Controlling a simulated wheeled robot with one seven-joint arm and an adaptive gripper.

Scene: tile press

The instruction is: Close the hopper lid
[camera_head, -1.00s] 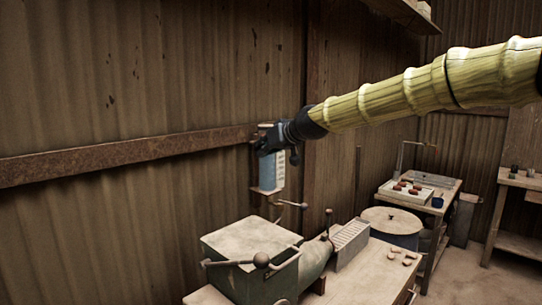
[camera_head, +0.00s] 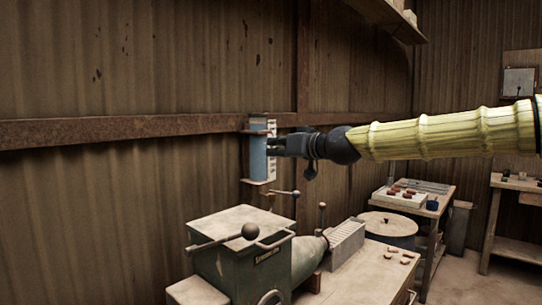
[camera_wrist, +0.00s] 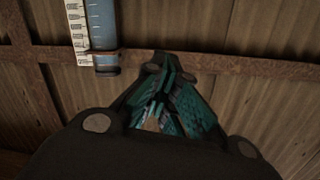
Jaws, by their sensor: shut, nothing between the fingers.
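The hopper lid (camera_head: 238,224) is a flat, pale, dusty plate lying level on top of the green press body (camera_head: 262,277). A bar with a dark ball knob (camera_head: 249,231) crosses its front edge. My gripper (camera_head: 270,147) is well above and behind the lid, in front of the wall, beside a blue gauge (camera_head: 258,160). Its fingers are shut and empty; they also show in the wrist view (camera_wrist: 160,105). The lid is not visible in the wrist view, and the hopper's inside is hidden.
The blue gauge with a white scale also shows in the wrist view (camera_wrist: 101,25). A rusty rail (camera_head: 120,127) runs along the corrugated wall. Thin levers with knobs (camera_head: 322,206) rise behind the press. A round drum (camera_head: 388,224) and a side table (camera_head: 437,207) stand to the right.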

